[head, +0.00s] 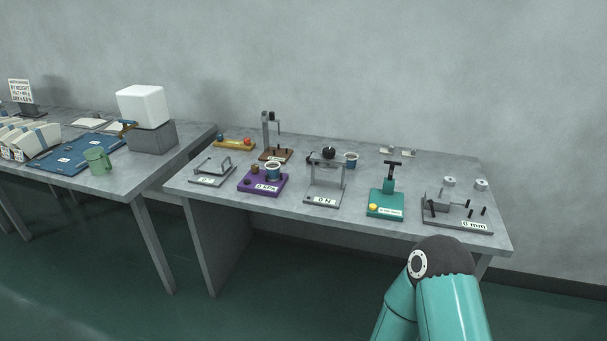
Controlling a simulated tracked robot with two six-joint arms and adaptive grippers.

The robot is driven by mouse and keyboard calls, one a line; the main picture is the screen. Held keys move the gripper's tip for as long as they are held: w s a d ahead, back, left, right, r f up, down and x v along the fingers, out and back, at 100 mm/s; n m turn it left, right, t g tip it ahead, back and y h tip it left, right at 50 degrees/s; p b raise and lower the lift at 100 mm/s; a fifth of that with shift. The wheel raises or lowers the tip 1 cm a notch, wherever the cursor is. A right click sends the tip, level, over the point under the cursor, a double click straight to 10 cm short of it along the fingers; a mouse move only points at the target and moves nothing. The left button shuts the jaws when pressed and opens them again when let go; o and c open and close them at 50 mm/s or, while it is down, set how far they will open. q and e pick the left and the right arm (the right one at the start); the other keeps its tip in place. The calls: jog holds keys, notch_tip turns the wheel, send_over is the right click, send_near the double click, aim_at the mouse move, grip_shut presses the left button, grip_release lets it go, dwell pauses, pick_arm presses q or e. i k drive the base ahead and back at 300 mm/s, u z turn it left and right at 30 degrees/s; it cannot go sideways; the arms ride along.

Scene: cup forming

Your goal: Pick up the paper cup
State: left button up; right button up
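I cannot single out a paper cup for certain. A green cup-like vessel with a handle (97,160) stands upright at the front edge of the left table. A small blue-and-white ring or cup shape (272,171) sits on the purple device (262,186) on the right table. A similar blue one (351,160) stands behind the grey press stand (325,190). Neither gripper is in view. Only teal links of one of my arms show at the bottom right, below the right table's front edge.
The left table has a blue mat (75,155), pale folded pieces (30,140) and a white block on a grey box (152,137). The right table (225,212) also holds a teal device (386,204) and a grey gauge (457,213).

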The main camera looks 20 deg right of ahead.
aim_at(273, 172)
jog(key=u, duration=1.25)
jog(key=i, duration=0.1)
jog(key=z, duration=2.45)
jog(key=i, duration=1.2)
jog(key=u, duration=0.2)
